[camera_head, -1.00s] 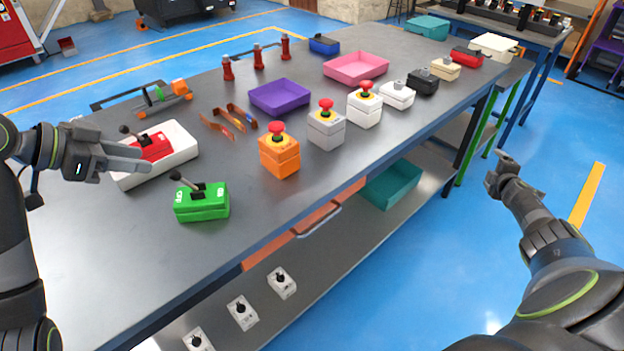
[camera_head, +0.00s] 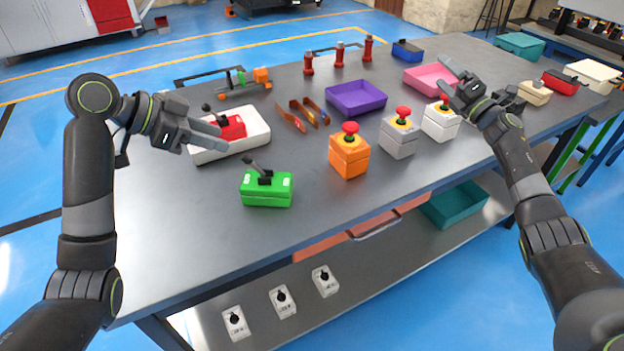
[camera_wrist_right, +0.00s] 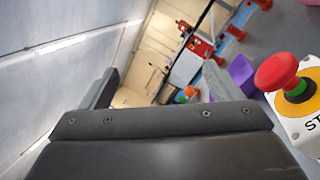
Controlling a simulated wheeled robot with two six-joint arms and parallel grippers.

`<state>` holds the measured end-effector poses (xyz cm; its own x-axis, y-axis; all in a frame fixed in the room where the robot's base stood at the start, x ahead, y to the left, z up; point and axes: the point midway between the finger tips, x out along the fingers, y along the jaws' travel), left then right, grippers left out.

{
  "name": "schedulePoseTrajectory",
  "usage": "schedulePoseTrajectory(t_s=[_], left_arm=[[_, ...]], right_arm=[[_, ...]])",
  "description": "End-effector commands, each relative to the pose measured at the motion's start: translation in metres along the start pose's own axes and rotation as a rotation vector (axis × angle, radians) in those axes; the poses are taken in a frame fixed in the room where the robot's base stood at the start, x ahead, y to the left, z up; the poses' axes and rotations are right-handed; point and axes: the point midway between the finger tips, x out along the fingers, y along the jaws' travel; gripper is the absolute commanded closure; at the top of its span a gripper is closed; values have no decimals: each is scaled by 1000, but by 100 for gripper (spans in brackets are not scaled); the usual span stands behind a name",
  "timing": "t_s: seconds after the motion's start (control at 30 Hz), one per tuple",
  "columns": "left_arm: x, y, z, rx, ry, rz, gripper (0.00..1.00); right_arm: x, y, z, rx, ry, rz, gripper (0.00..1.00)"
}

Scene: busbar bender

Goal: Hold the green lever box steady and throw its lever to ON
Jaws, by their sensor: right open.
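The green lever box (camera_head: 267,190) sits upright on the grey workbench near its front edge. Its black lever (camera_head: 256,169) leans up and to the left. My left gripper (camera_head: 224,140) is above and left of the green box, over a white tray, apart from the green box. Its two fingers look spread and empty. My right gripper (camera_head: 448,90) is raised over the right part of the bench, near the white emergency-stop box, well away from the green box. Its fingers are spread wide with nothing between them in the right wrist view (camera_wrist_right: 155,85).
A red lever box (camera_head: 232,126) sits in the white tray (camera_head: 255,143). An orange stop-button box (camera_head: 349,158) stands right of the green box, then grey (camera_head: 399,140) and white (camera_head: 440,124) ones. A purple tray (camera_head: 357,98) lies behind. Bench around the green box is clear.

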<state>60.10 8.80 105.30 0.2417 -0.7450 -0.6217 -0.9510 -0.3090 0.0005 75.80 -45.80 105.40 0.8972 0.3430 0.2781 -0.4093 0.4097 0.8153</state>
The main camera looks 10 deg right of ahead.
Motion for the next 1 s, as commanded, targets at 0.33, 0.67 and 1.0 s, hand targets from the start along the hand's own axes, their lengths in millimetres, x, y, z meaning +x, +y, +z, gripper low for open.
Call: schedulePoseTrajectory(t_s=[0.33, 0.67, 1.0], left_arm=[[0, 0, 0, 0, 0, 0, 64], [0, 0, 0, 0, 0, 0, 64], [0, 0, 0, 0, 0, 0, 64]], right_arm=[[50, 112, -173, -387, 364, 364, 15], [32, 205, -332, -877, 643, 755, 15], [-30, 119, -408, -969, 989, 626, 15]])
